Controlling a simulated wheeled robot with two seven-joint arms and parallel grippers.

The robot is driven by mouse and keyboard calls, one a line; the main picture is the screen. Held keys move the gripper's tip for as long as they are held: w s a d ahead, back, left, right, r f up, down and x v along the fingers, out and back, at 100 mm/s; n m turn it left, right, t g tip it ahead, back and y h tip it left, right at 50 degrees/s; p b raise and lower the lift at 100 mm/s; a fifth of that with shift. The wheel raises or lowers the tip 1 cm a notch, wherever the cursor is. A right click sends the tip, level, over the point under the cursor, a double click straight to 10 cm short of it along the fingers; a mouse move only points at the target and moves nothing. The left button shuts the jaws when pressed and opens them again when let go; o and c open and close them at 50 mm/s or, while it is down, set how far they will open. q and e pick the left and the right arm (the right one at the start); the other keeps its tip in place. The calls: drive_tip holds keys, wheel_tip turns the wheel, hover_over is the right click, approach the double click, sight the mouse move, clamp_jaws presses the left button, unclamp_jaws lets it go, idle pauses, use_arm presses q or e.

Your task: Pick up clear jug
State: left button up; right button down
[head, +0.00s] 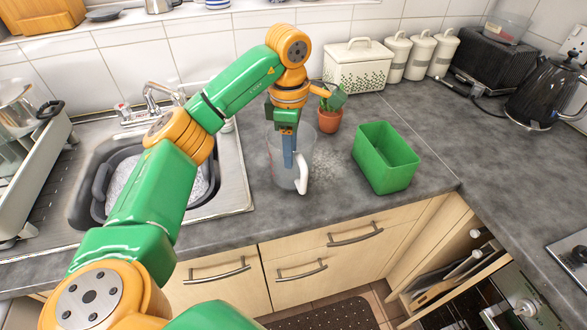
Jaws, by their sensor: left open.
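The clear jug (277,172) stands upright on the grey counter, right of the sink, with its pale handle (301,174) toward the front right. My left gripper (288,160) points down over the jug, and its fingers overlap the jug in the head view. It is open. I cannot tell whether the fingers are inside the jug or in front of its far wall, or whether they touch it. My right gripper is not in view.
A green open box (386,158) stands right of the jug. A potted plant (329,120) is close behind. The sink (80,190) holds a grey basin with suds. A drying rack (30,165) is at far left. A kettle (545,92) and toaster stand at right.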

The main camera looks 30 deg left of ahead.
sight(290, 184)
use_arm(q)
drive_tip(key=shift+w+f, duration=0.25)
drive_tip(key=shift+f, duration=0.3)
drive_tip(key=f, duration=0.2)
drive_tip(key=f+p, duration=0.1)
drive_tip(key=f, duration=0.3)
drive_tip(key=shift+s, duration=0.35)
drive_tip(key=shift+w+f, duration=0.15)
drive_tip(key=shift+f, duration=0.2)
clamp_jaws()
